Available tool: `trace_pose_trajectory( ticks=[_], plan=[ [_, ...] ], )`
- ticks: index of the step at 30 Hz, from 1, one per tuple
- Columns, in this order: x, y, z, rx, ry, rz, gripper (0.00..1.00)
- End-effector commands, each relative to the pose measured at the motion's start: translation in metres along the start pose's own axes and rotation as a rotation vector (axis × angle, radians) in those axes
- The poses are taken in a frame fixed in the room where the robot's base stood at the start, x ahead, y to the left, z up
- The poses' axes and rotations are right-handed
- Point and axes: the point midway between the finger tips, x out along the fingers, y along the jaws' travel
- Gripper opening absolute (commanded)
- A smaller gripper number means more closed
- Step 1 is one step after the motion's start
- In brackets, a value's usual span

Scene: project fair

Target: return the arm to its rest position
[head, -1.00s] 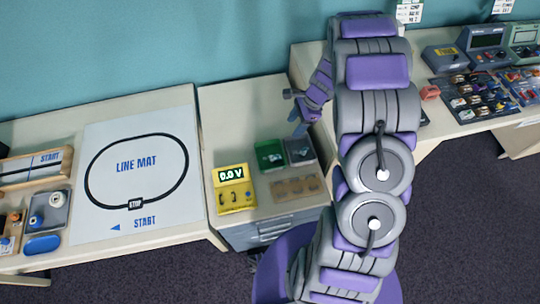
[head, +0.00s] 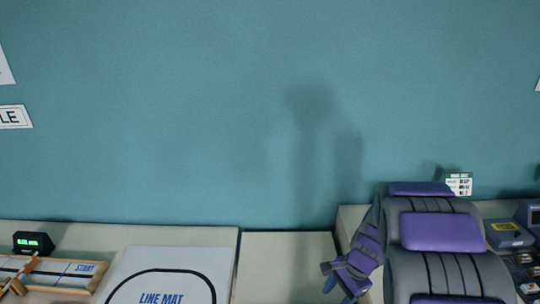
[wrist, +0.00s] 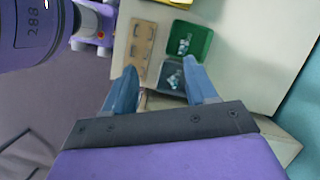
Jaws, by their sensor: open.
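My purple and grey arm (head: 450,250) rises at the right of the head view. My gripper (head: 329,277) hangs at its left side, low in that view and in front of the bench and wall. In the wrist view my gripper (wrist: 160,68) has its two blue fingers spread apart with nothing held between them. Past the fingertips, below, are a green tray (wrist: 208,50) and a grey tray (wrist: 152,82) with small parts in them.
The line mat (head: 130,270) lies on the left table, with a small black display (head: 34,243) behind a wooden START track (head: 75,272). A tan slotted holder (wrist: 141,50) lies beside the trays. Grey instruments (head: 508,235) stand at the right. The teal wall (head: 200,120) is behind.

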Motion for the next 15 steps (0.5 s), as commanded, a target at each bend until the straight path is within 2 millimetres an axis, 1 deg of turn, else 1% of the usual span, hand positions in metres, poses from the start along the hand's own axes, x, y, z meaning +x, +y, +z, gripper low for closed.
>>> trace_pose_trajectory(
  ticks=[1,6,11,15],
  plan=[
    [-0.01,0.007,0.015,-0.056,0.011,0.009,0.57],
    [-0.035,0.037,0.057,-0.244,0.03,0.055,0.57],
    [-0.053,0.07,0.089,-0.421,0.046,0.1,0.57],
    [-0.065,0.104,0.116,-0.577,0.055,0.142,0.57]
  ],
)
